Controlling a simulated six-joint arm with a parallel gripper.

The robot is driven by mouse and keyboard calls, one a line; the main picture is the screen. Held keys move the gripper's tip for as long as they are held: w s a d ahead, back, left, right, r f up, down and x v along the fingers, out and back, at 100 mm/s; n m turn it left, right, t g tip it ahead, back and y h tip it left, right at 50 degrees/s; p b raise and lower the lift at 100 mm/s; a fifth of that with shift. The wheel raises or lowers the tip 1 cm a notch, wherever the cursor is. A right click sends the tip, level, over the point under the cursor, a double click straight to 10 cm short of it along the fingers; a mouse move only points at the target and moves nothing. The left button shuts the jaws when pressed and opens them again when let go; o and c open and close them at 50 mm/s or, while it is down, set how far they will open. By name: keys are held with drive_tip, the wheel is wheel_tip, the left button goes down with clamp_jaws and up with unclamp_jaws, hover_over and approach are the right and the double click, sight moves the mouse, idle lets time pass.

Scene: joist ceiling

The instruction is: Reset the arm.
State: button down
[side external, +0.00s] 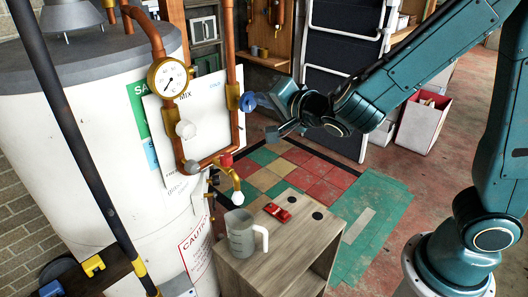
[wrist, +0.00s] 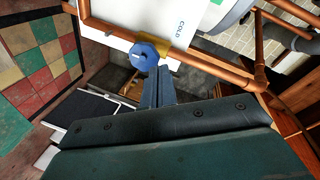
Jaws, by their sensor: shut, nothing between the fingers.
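My teal arm reaches in from the right in the side external view. A blue round valve knob (side external: 248,101) is on the right-hand copper pipe, just left of my gripper. The knob (wrist: 144,56) also shows in the wrist view, beside the fingertips; I cannot tell the exact gap.
A white tank (side external: 85,110) with copper pipes and a pressure gauge (side external: 168,78) stands at left. A dark pole (side external: 75,130) crosses the left foreground. Open floor lies right of the cabinet.

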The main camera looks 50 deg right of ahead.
drive_tip(key=shift+s+d, duration=0.1)
drive_tip(key=shift+d, duration=0.05)
drive_tip(key=s+d+n+g, duration=0.3)
drive_tip(key=s+d+g, duration=0.25)
drive_tip(key=s, duration=0.35)
drive_tip(key=s+r+n+g+y, duration=0.1)
drive_tip(key=s+n+g, duration=0.3)
drive_tip(key=s+n, duration=0.6)
drive_tip(key=s+a+y, duration=0.1)
drive_tip(key=s, duration=0.6)
drive_tip(key=shift+s, duration=0.4)
